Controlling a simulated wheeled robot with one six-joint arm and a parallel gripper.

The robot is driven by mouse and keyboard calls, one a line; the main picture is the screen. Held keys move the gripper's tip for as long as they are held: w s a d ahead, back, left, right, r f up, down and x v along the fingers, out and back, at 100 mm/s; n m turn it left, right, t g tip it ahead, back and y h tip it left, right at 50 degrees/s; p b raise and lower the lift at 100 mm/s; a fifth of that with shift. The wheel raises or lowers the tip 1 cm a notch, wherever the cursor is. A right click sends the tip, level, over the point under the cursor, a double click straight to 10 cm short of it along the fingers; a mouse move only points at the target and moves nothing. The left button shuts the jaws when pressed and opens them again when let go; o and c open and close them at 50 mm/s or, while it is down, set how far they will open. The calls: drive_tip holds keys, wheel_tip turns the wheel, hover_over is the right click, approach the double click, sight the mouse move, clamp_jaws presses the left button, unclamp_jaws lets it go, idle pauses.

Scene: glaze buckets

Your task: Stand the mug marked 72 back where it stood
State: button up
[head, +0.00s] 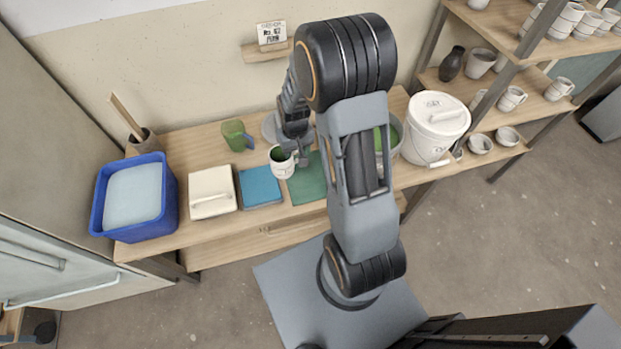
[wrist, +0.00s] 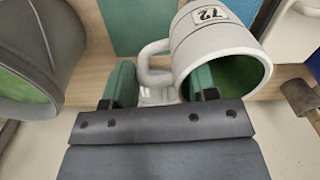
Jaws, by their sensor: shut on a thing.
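The mug marked 72 is pale grey-white with a green inside. It shows in the wrist view (wrist: 205,45), with its number tag upside down near the top, and in the head view (head: 283,169) at the table's middle. My gripper (head: 300,156) is at its right side there. In the wrist view my gripper's green fingers (wrist: 160,88) are either side of the mug's handle and shut on it. The mug's open end faces the lower right of the wrist view. I cannot tell whether its base touches anything.
A green mug (head: 235,135) stands behind left. A green mat (head: 309,185) is beside the held mug. A glaze bucket (wrist: 30,106) and a lidded white bucket (head: 432,147) stand rightward.

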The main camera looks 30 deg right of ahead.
drive_tip(key=s+d+f+m+b, duration=0.2)
drive_tip(key=s+d+b, duration=0.8)
drive_tip(key=b, duration=0.5)
drive_tip(key=shift+w+f+b, duration=1)
drive_tip(key=shift+w+f, duration=5.15)
drive_tip(key=shift+f, duration=0.1)
drive_tip(key=o, duration=1)
drive_tip(key=shift+f, duration=0.1)
drive_tip(key=o, duration=0.4)
drive_tip(key=shift+o, duration=0.2)
